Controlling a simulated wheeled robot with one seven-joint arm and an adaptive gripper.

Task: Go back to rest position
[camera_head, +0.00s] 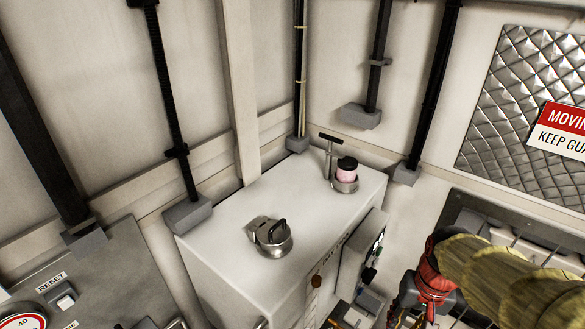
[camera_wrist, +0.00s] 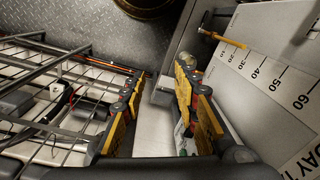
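My arm reaches in at the lower right of the head view, with a yellow-brown sleeve and a red part near its end. My gripper (camera_wrist: 155,108) shows in the wrist view with its two yellow-padded fingers spread apart. It is open, and I see nothing held between the fingers. Past the gap is a pale surface with a grey edge. In the head view the fingertips are too dark and crowded to make out.
A control panel (camera_head: 125,270) stands at left. The wrist view shows a wire rack (camera_wrist: 50,75) close at left and a numbered scale board (camera_wrist: 265,70) at right.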

